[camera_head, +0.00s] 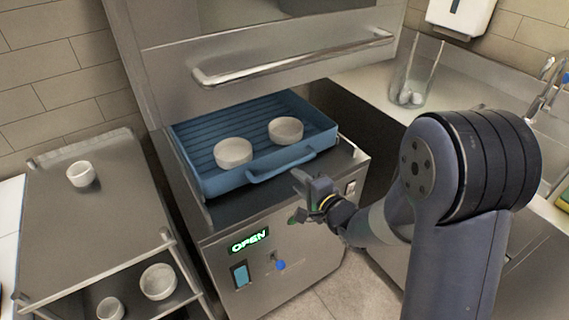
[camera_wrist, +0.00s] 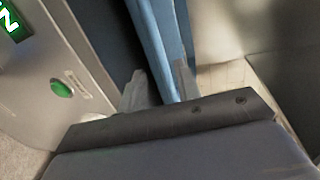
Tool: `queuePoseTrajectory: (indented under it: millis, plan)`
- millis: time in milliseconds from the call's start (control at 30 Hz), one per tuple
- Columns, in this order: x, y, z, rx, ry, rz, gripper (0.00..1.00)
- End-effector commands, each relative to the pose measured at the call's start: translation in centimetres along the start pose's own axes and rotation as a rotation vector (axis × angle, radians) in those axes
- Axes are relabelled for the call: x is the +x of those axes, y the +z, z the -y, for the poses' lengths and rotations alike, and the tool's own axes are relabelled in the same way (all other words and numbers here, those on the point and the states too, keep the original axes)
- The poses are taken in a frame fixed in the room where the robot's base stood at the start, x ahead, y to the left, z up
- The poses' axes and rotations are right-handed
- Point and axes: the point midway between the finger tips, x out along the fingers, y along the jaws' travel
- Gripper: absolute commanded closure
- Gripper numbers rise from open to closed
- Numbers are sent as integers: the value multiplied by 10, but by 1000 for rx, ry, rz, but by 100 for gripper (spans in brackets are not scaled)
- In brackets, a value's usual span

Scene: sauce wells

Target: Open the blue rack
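The blue rack (camera_head: 215,182) sits in the opening of a steel machine and sticks out a little at the front. Its blue handle (camera_head: 282,167) runs along the front wall. Two white bowls stand in the rack, a left one (camera_head: 233,153) and a right one (camera_head: 286,130). My gripper (camera_head: 303,181) is just in front of and below the handle's right part. In the wrist view my gripper (camera_wrist: 160,88) is open, with a blue bar (camera_wrist: 153,50) showing between its fingers. I cannot tell whether the fingers touch it.
The machine's raised door has a steel bar handle (camera_head: 295,62) above the rack. A lit OPEN sign (camera_head: 249,241) is on the front panel. A steel cart (camera_head: 100,225) with white cups stands at left. A counter (camera_head: 365,82) with a glass container is at right.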

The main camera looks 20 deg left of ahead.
Motion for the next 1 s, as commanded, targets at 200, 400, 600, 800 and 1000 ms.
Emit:
queuePoseTrajectory:
  millis: [200, 400, 600, 800, 1000]
  plan:
    - [43, 0, 1, -2, 0, 1, 68]
    - [71, 0, 1, -2, 0, -1, 68]
    - [83, 0, 0, -2, 1, -2, 68]
    - [84, -1, 0, -1, 1, -2, 68]
    - [84, -1, 0, -2, 1, -2, 78]
